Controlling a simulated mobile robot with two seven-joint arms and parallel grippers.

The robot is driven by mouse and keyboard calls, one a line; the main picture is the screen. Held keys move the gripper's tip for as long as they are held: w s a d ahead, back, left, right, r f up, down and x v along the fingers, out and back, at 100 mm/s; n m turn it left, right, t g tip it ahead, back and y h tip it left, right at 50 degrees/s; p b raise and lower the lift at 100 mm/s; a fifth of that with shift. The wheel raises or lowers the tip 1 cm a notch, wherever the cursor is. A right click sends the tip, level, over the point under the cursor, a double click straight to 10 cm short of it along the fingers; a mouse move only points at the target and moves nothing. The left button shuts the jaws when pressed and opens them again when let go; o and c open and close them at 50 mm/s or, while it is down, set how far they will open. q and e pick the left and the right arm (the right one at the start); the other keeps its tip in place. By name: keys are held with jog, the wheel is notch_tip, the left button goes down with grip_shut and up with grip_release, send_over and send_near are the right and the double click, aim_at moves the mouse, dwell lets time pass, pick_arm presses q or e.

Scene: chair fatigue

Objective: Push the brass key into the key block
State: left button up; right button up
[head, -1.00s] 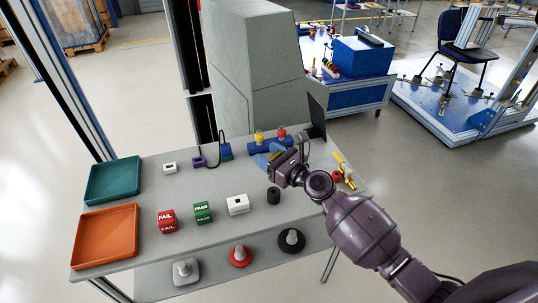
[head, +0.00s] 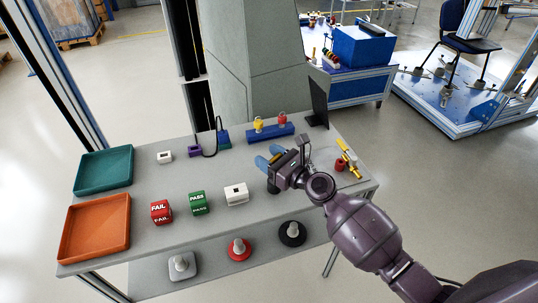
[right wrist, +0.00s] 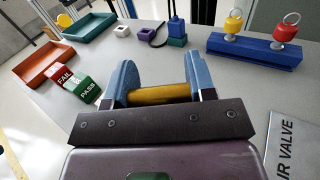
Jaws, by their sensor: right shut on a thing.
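My right gripper (head: 268,157) is above the right part of the grey table, its blue fingers pointing left. In the right wrist view, its fingers (right wrist: 160,84) are shut on a brass-coloured bar, which I take as the brass key (right wrist: 160,96). The bar lies across between the two fingers; its ends are hidden. I cannot tell for sure which thing is the key block. A white block with a dark opening (head: 236,194) stands on the table left of and nearer than the gripper, apart from it. A second small white block (head: 165,157) stands further back. My left gripper is not in view.
A blue bar (head: 256,137) with yellow and red pieces stands behind the gripper. A dark cylinder (head: 273,187) is just below it, partly hidden. FAIL (head: 161,212) and PASS (head: 198,203) blocks and two trays are to the left. A yellow fitting (head: 346,160) is right.

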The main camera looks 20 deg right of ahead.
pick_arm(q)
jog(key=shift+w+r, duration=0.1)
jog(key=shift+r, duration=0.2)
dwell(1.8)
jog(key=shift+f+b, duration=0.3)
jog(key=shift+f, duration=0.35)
pick_arm(e)
jog(key=shift+f, duration=0.55)
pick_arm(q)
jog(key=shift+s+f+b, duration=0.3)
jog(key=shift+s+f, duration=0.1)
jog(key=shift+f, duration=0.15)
pick_arm(e)
jog(key=shift+f, duration=0.45)
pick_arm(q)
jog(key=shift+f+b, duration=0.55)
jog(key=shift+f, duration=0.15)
pick_arm(e)
jog(key=shift+f, duration=0.65)
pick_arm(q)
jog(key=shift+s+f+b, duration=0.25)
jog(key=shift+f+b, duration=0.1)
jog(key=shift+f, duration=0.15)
pick_arm(e)
jog(key=shift+f, duration=0.45)
